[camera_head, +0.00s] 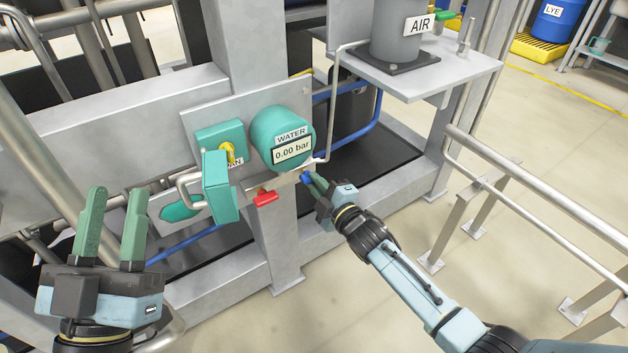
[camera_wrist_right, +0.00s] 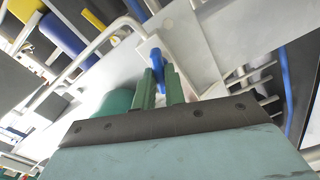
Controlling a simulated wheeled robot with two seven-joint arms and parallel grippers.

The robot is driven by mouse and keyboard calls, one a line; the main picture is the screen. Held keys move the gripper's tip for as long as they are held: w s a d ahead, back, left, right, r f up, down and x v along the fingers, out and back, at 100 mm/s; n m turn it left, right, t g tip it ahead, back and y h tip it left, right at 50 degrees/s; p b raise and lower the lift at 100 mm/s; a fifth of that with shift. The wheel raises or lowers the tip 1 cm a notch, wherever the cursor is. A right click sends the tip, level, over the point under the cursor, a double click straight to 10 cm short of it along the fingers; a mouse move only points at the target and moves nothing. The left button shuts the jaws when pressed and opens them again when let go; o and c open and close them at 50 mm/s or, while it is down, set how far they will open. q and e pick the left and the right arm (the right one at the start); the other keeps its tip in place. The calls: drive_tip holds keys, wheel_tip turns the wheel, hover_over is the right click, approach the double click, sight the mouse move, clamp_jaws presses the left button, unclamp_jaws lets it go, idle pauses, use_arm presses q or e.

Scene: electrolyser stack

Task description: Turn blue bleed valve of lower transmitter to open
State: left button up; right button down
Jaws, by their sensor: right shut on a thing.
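The lower transmitter (camera_head: 282,138) is a round teal housing labelled WATER, with a display reading 0.00 bar. Below it is a small metal manifold with a red handle (camera_head: 265,198) at its left and the blue bleed valve handle (camera_head: 307,178) at its right. My right gripper (camera_head: 312,183) is at the blue handle. In the right wrist view the blue handle (camera_wrist_right: 158,72) stands between the two green fingers, which are closed on it. My left gripper (camera_head: 112,225) is open and empty at the lower left, with its fingers pointing up.
A teal box with a yellow knob (camera_head: 228,151) and an open teal cover (camera_head: 218,187) are left of the transmitter. A grey shelf (camera_head: 425,75) with an AIR vessel is above right. A metal railing (camera_head: 530,195) runs along the right. Floor at the lower middle is clear.

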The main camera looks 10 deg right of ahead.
drive_tip(key=n, duration=0.3)
drive_tip(key=shift+f+n, duration=0.1)
drive_tip(key=shift+n, duration=0.3)
drive_tip(key=c, duration=1.3)
unclamp_jaws()
drive_tip(key=shift+s, duration=0.1)
drive_tip(key=shift+p+v, duration=1.6)
drive_tip(key=shift+v, duration=1.85)
